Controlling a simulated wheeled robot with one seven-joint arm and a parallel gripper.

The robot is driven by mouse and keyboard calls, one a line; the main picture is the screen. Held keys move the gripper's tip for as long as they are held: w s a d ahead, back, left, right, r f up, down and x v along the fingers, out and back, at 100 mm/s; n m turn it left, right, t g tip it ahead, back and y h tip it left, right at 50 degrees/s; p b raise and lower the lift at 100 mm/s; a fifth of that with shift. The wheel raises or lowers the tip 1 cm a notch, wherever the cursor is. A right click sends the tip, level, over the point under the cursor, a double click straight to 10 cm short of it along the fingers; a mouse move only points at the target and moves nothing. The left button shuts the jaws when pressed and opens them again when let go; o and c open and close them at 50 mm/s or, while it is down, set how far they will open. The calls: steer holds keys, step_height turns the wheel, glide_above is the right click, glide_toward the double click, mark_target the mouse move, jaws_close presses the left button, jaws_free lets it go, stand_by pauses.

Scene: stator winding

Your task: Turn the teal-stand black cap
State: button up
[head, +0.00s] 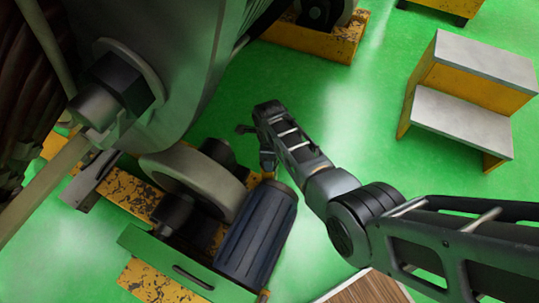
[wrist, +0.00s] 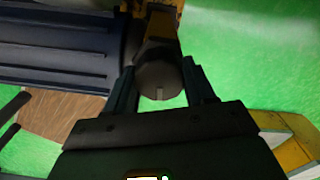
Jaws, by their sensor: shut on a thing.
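The black cap (wrist: 158,82) is a dark round piece with a small pale mark at its lower rim in the wrist view. My gripper (wrist: 160,74) has one finger on each side of it and is shut on it. In the head view my gripper (head: 254,147) is beside a dark cylinder end (head: 219,152) next to the grey roller (head: 190,178). That end looks like the same cap, partly hidden by the roller and my finger. I cannot clearly tell a teal stand apart from the green parts here.
A ribbed dark blue motor (head: 256,235) lies close below my gripper and fills the upper left of the wrist view (wrist: 55,55). A large grey machine (head: 195,60) rises at the left. Yellow-and-grey steps (head: 462,115) stand right. Green floor between is clear.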

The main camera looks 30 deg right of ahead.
steer(key=m, duration=0.5)
stand_by(0.6)
steer(key=o, duration=1)
steer(key=shift+o, duration=0.2)
step_height(320, 180, up, 8)
steer(key=p, duration=0.2)
steer(key=shift+f+p, duration=0.1)
steer(key=shift+p, duration=0.3)
